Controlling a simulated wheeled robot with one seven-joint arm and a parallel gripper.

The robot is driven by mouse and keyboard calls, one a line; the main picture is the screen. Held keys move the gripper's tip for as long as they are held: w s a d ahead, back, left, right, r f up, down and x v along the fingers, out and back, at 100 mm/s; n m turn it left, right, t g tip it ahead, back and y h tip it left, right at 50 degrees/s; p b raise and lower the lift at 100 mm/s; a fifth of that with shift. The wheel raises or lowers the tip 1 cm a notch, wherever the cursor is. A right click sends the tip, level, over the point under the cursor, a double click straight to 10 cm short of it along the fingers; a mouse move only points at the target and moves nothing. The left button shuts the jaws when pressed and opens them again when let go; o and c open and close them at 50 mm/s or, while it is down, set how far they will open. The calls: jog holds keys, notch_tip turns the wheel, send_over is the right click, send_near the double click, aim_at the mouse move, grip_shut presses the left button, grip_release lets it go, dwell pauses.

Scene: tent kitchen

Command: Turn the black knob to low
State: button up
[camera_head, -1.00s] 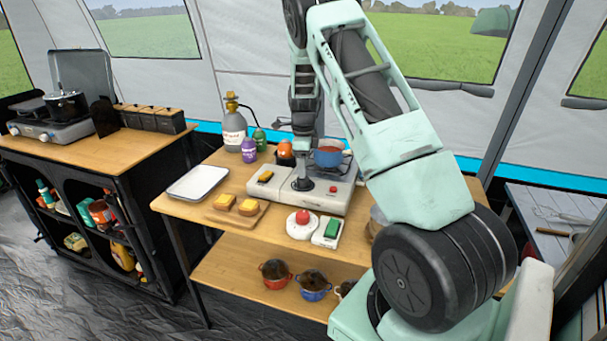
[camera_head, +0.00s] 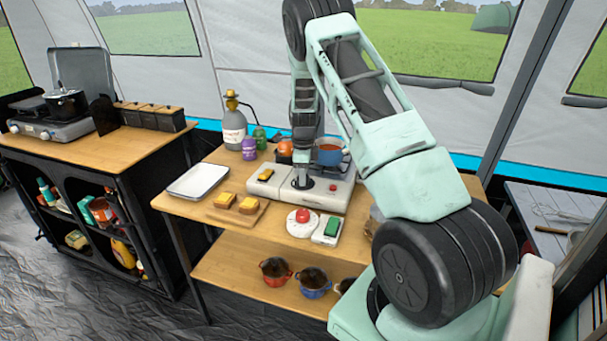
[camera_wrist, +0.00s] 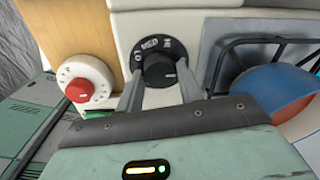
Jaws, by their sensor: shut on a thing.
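The black knob (camera_wrist: 160,70) sits on a black dial plate on the front of a white appliance in the wrist view. The plate has white lettering, and I can read "MED" near its top. My gripper (camera_wrist: 160,90) has one finger on each side of the knob and is shut on it. In the head view, my gripper (camera_head: 302,183) reaches down to the white appliance (camera_head: 325,196) on the wooden table, and my wrist largely hides the knob there. I cannot tell the exact setting the knob points to.
A blue pot (camera_head: 330,154) stands behind on the appliance. A yellow-topped switch (camera_head: 265,174) is at its left. A round white dial with a red knob (camera_head: 301,216) and a green-topped box (camera_head: 331,226) are in front. A white tray (camera_head: 198,182) and bread board (camera_head: 238,212) lie left.

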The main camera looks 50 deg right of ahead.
jog(key=shift+n, duration=0.3)
jog(key=n, duration=0.3)
jog(key=shift+n+b, duration=0.3)
jog(key=shift+b, duration=0.1)
jog(key=n, duration=0.3)
jog(key=shift+d+n, duration=0.1)
jog(key=shift+n, duration=0.2)
jog(key=n+b, duration=0.1)
jog(key=n, duration=0.6)
jog(key=shift+w+y, duration=0.1)
jog(key=shift+y, duration=0.2)
jog(key=n, duration=0.7)
jog(key=shift+w+n, duration=0.1)
jog(key=shift+n, duration=0.2)
jog(key=n, duration=0.3)
jog(key=shift+n+p, duration=0.3)
jog(key=shift+n, duration=1.8)
